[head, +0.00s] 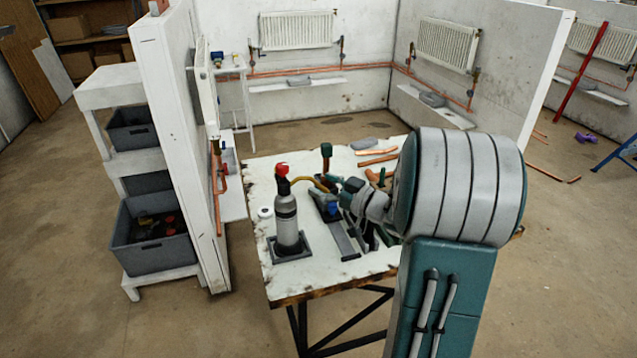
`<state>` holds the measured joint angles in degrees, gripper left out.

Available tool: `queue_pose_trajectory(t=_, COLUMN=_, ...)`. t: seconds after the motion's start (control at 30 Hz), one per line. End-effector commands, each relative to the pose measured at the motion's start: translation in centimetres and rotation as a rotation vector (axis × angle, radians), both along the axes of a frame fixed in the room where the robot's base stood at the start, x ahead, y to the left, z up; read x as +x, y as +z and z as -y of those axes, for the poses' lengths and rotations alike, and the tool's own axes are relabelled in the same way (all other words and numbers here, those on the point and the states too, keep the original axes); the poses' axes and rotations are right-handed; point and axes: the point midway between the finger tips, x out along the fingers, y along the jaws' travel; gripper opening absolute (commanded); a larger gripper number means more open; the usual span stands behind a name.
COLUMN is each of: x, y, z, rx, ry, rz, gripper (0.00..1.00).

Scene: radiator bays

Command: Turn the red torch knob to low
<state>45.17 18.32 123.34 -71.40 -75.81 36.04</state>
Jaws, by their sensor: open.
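The torch (287,220) is a grey cylinder with a black neck, upright in a dark square base near the left side of the workbench (300,282). Its red knob (281,169) is at the top; its setting is too small to read. A yellow hose (312,182) leads from the neck to the right. My gripper (372,238) is over the bench to the right of the torch, apart from it. It is open, and the arm partly hides it. I see nothing held in it.
A dark clamp-like tool (328,210) with a blue part lies between the torch and my gripper. Copper pipe pieces (378,160) and a teal-headed tool (326,155) are at the back. A white partition (178,130) stands left of the bench.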

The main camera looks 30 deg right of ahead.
Motion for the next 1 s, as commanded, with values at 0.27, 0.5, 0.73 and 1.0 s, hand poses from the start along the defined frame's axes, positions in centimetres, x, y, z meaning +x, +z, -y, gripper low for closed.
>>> queue_pose_trajectory(t=0.27, x=0.5, y=0.2, z=-2.8, rx=-0.001, ry=-0.187, rz=0.01, gripper=0.8)
queue_pose_trajectory(t=0.5, x=1.1, y=-0.2, z=-3.2, rx=0.0, ry=-0.25, rz=0.0, gripper=0.8)
queue_pose_trajectory(t=0.73, x=5.0, y=-0.2, z=-3.8, rx=-0.001, ry=-0.246, rz=0.001, gripper=0.8)
queue_pose_trajectory(t=1.0, x=9.5, y=-0.2, z=-4.3, rx=0.0, ry=-0.246, rz=0.0, gripper=0.8)
